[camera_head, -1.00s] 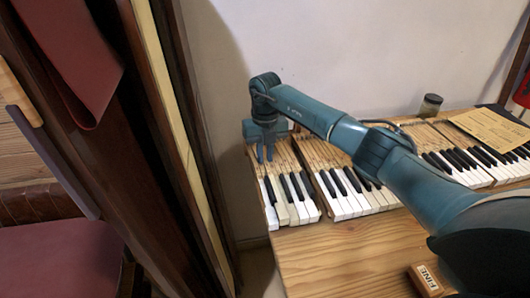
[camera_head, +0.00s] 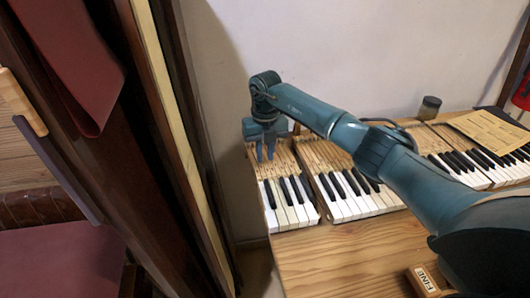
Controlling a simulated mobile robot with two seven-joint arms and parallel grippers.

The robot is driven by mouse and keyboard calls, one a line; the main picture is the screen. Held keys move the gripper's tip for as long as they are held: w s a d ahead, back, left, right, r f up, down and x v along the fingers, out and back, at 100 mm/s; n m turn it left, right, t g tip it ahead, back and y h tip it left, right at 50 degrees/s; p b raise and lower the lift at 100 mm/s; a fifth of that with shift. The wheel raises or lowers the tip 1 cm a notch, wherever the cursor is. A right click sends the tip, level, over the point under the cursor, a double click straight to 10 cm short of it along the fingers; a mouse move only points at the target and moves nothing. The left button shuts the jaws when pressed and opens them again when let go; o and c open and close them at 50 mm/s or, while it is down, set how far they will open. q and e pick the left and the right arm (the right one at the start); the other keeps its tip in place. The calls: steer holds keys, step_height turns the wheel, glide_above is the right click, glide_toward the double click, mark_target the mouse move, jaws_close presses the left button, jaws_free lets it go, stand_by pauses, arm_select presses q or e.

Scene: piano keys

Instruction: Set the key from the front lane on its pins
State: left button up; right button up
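My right gripper (camera_head: 265,160) points down over the rear part of the leftmost section. Its two fingers show slightly apart; whether a key is between them is too small to tell. The pins and a separate key in a front lane cannot be made out. My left gripper is not in view.
A wooden block marked "FINE" (camera_head: 426,279) lies at the table's front edge. A jar (camera_head: 429,107) and a paper sheet (camera_head: 488,130) are at the back right. A dark wooden upright (camera_head: 150,170) stands left of the table. The front tabletop (camera_head: 340,262) is partly clear.

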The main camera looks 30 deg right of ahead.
steer(key=shift+r, duration=0.4)
steer(key=shift+o, duration=0.3)
steer(key=shift+f, duration=0.1)
steer(key=o, duration=0.5)
steer(key=shift+r+p, duration=2.05)
steer(key=shift+r, duration=0.5)
